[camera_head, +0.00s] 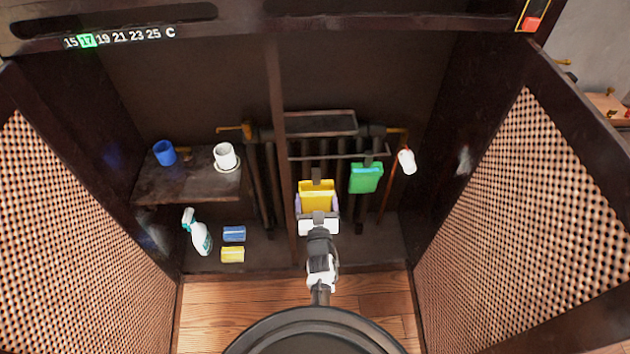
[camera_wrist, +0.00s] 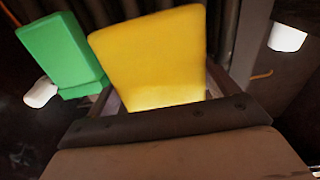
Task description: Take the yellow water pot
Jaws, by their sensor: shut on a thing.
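The yellow water pot (camera_head: 316,190) is a box-like container in the right half of the open cabinet, in front of the dark radiator bars. My gripper (camera_head: 317,207) is shut on it, with one finger at each side. In the wrist view the yellow pot (camera_wrist: 150,55) fills the middle, between the fingers of my gripper (camera_wrist: 160,90). A dark hook piece shows at the pot's top edge in the head view. I cannot tell whether the pot still hangs from the rail.
A green pot (camera_head: 366,177) hangs close by on the right from the rail (camera_head: 340,156). A white valve knob (camera_head: 406,161) is further right. A shelf (camera_head: 165,188) at left holds a blue cup (camera_head: 164,152) and a white cup (camera_head: 225,156). A spray bottle (camera_head: 198,234) and sponges (camera_head: 233,234) stand below.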

